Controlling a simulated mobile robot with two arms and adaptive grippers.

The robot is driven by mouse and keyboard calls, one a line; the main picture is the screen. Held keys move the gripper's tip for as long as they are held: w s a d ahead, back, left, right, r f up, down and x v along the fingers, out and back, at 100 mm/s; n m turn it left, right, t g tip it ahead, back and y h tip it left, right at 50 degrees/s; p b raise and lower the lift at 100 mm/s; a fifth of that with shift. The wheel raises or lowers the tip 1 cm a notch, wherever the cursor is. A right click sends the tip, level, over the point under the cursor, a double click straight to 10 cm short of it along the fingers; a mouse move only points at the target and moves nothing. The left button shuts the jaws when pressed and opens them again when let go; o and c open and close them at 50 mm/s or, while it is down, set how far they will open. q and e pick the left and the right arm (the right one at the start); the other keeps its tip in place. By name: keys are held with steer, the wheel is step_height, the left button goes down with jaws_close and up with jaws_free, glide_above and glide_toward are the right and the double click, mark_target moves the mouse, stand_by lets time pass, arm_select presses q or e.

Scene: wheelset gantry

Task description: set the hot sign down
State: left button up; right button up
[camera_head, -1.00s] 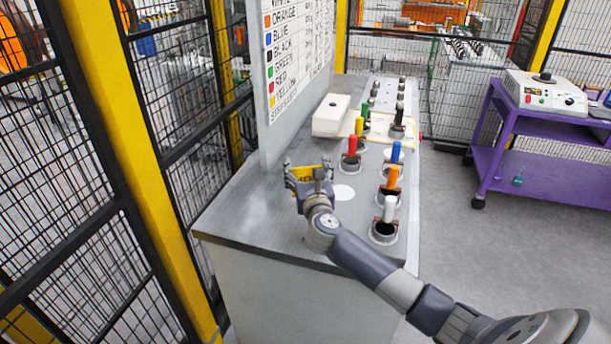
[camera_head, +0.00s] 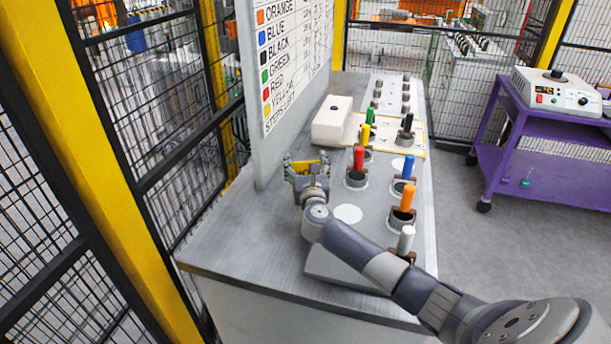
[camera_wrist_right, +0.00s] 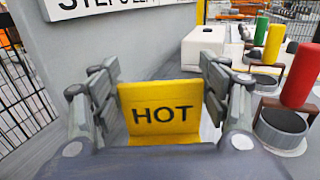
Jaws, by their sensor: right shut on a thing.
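The hot sign (camera_wrist_right: 163,112) is a yellow plate with the black word HOT, facing the right wrist camera. My right gripper (camera_head: 307,168) is shut on it, with one finger at each side edge of the sign in the right wrist view. In the head view only a little yellow of the sign (camera_head: 303,168) shows between the fingers. The gripper is over the grey worktop (camera_head: 235,235), near the upright board. I cannot tell whether the sign's lower edge touches the worktop. My left gripper is not in view.
Several coloured-handled tools, such as the red one (camera_head: 358,158), stand in holders to the right. A white box (camera_head: 332,120) lies behind. The upright colour-list board (camera_head: 290,70) is close on the left. The worktop's front left is bare.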

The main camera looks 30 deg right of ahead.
mark_target(305, 173)
step_height(305, 173, down, 3)
steer(key=shift+w+r, duration=0.1)
steer(key=shift+w, duration=0.05)
steer(key=shift+f, duration=0.45)
steer(key=shift+f+b, duration=0.15)
steer(key=shift+b, duration=0.2)
steer(key=o, duration=1)
steer(key=shift+o, duration=0.2)
steer(key=shift+r, duration=0.2)
steer(key=shift+s+a+f, duration=0.15)
steer(key=shift+s, duration=0.15)
steer(key=v, duration=1)
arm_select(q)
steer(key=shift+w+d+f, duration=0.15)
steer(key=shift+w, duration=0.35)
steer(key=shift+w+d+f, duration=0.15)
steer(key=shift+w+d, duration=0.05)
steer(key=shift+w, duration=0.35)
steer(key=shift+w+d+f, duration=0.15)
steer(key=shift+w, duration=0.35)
arm_select(e)
steer(key=shift+s+a, duration=0.25)
steer(key=shift+s, duration=0.4)
